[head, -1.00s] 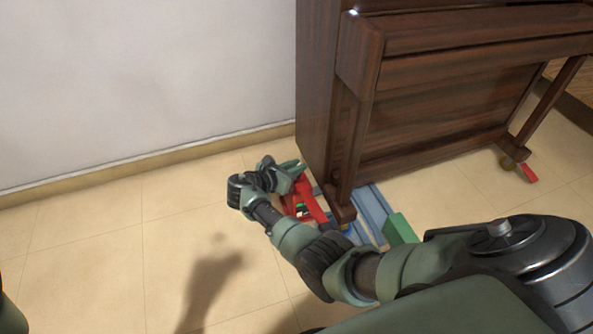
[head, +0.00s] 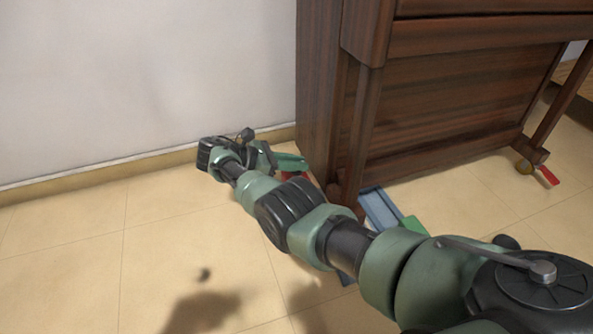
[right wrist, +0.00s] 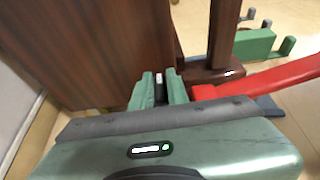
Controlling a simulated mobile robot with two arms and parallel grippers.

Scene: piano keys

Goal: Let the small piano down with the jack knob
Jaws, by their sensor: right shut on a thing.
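The brown wooden piano (head: 450,110) stands against the wall, and its side panel (right wrist: 105,45) fills the upper left of the right wrist view. A jack with a blue rail (head: 382,210) and a green block (head: 412,224) lies under its near front leg. My right gripper (head: 293,164) is low beside the piano's left end. Its fingers (right wrist: 158,90) are shut on a small dark piece between them, apparently the jack knob (right wrist: 159,84), mostly hidden by the fingers. A red bar (right wrist: 270,78) of the jack runs right of the fingers. My left gripper is out of view.
A white wall with a tan skirting (head: 150,163) runs behind the gripper. A second red lever (head: 548,175) shows by the piano's far front leg (head: 560,110). The tiled floor (head: 150,250) at left is clear.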

